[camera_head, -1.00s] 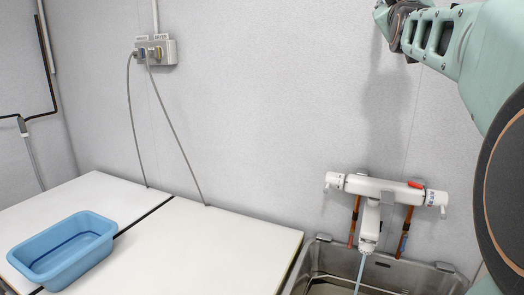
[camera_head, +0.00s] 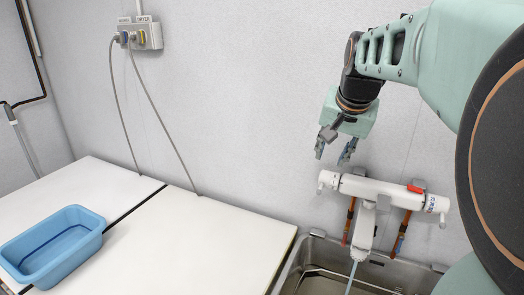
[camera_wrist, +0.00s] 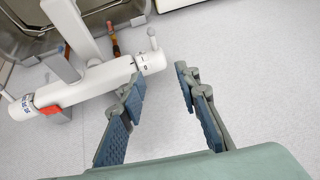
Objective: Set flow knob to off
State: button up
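The white faucet bar (camera_head: 375,190) is on the wall above the sink, and a stream of water (camera_head: 351,274) runs from its spout (camera_head: 363,232). A knob (camera_head: 327,181) with a small lever is at its left end. Another knob (camera_head: 437,204) with blue marks and a lever is at its right end, beside a red button (camera_head: 416,189). In the wrist view the lever-ended knob with black marks (camera_wrist: 150,61) lies just beyond my fingers, left of the gap. My gripper (camera_head: 335,152) is open and empty, pointing down above the left end of the bar, apart from it.
A metal sink (camera_head: 312,262) is below the faucet, with copper pipes (camera_head: 400,238) behind it. A blue tub (camera_head: 55,245) stands on the white worktop (camera_head: 190,235) at left. Cords hang from a wall outlet (camera_head: 146,36).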

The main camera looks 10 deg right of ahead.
aim_at(320, 189)
jog(key=shift+m+g, duration=0.3)
jog(key=shift+g, duration=0.2)
jog(key=x, duration=0.3)
jog(key=s+x, duration=0.1)
jog(key=x, duration=0.3)
jog(key=s+a+f+x, duration=0.1)
jog(key=x, duration=0.3)
jog(key=shift+w+a+f+p, duration=0.1)
jog(key=shift+f+p, duration=0.05)
jog(key=shift+p, duration=0.2)
jog(key=shift+c, duration=0.5)
grip_shut()
